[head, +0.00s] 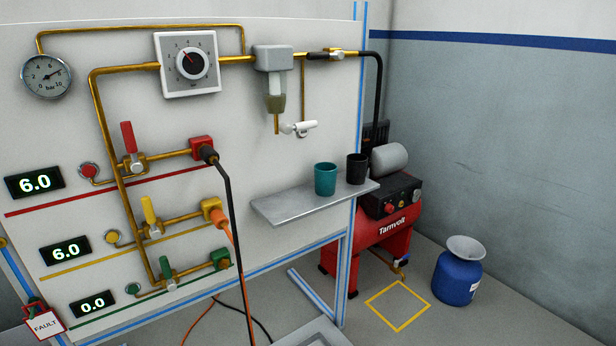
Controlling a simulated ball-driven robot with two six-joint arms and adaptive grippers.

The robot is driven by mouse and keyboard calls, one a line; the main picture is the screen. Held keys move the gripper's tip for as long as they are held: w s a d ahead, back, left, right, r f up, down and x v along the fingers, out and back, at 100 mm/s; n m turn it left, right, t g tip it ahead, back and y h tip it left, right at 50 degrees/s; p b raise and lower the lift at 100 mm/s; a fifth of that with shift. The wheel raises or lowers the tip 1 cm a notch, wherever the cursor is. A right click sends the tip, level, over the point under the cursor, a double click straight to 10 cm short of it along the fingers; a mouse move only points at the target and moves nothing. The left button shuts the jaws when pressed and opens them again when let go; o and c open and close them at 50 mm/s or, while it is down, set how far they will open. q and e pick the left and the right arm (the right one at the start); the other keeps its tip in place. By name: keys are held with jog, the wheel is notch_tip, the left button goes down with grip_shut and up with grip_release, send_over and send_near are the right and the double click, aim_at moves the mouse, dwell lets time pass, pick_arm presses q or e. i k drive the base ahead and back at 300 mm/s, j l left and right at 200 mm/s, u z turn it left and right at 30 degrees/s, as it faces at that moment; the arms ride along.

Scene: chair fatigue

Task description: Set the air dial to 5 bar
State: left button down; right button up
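The air dial (190,63) is a black and silver knob on a square white plate, high on the white panel. A red pointer mark on it points up and to the left; the numbers around it are too small to read. A round pressure gauge (46,76) marked in bar is at the upper left, its needle pointing right and slightly up. The red-line display (35,184) and the yellow-line display (66,251) both read 6.0. The green-line display (93,304) reads 0.0. Neither of my grippers is in view.
Red (129,137), yellow (149,210) and green (166,268) valve levers sit below the dial. A black hose (228,200) hangs before the panel. A shelf (315,201) holds a teal cup (325,178) and a black cup (357,168). A red compressor (385,228) stands behind.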

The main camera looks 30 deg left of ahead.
aim_at(191, 63)
jog(key=u, duration=1.6)
